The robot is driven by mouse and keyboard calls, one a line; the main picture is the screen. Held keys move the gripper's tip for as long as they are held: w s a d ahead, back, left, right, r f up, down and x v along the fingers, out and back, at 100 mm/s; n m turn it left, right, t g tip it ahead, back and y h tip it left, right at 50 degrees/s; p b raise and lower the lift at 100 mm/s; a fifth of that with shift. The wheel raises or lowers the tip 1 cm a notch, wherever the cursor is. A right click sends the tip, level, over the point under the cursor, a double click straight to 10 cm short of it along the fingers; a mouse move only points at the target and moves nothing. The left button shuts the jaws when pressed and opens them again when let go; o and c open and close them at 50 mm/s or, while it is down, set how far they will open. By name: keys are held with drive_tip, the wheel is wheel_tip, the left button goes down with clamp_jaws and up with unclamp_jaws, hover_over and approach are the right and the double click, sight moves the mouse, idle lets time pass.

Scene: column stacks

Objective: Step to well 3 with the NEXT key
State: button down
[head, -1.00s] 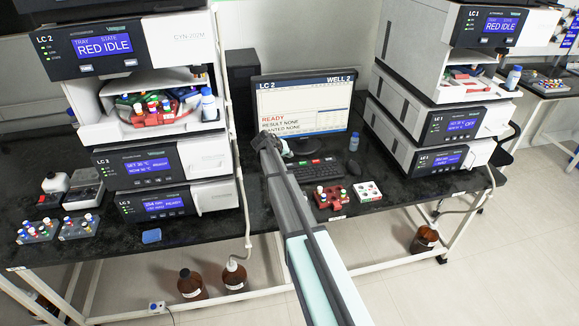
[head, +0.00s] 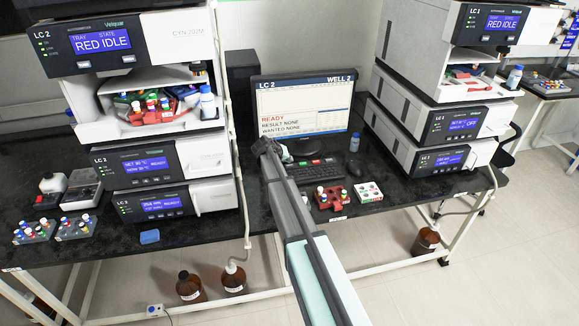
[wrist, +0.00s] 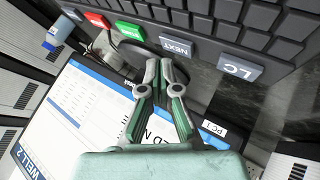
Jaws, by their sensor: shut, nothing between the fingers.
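The NEXT key (wrist: 176,48) is a blue-grey key at the keyboard's edge in the wrist view, between a green key (wrist: 130,31) and the LC key (wrist: 240,66). My gripper (wrist: 159,64) is shut and empty, its fingertips just short of the NEXT key in the picture. I cannot tell how high they are above it. In the head view my gripper (head: 286,155) is partly hidden behind my arm, near the left end of the keyboard (head: 318,172). The monitor (head: 305,105) reads LC 2, WELL 2, READY, RESULT NONE and WANTED NONE.
A red key (wrist: 97,19) lies beyond the green one. A mouse (head: 354,168), a red vial rack (head: 331,198) and a white vial tray (head: 369,192) are right of my arm. Instrument stacks stand on both sides. The monitor stands close behind my gripper.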

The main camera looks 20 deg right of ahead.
sight(289, 166)
drive_tip(key=shift+f, duration=0.15)
idle(0.7)
drive_tip(key=shift+f+b, duration=0.3)
drive_tip(key=shift+b, duration=0.3)
drive_tip(key=shift+f+b, duration=0.35)
drive_tip(key=shift+b, duration=0.05)
idle(0.5)
idle(0.3)
drive_tip(key=shift+r, duration=0.8)
drive_tip(key=shift+r+p, duration=0.6)
drive_tip(key=shift+r, duration=1.95)
drive_tip(key=shift+d, duration=0.1)
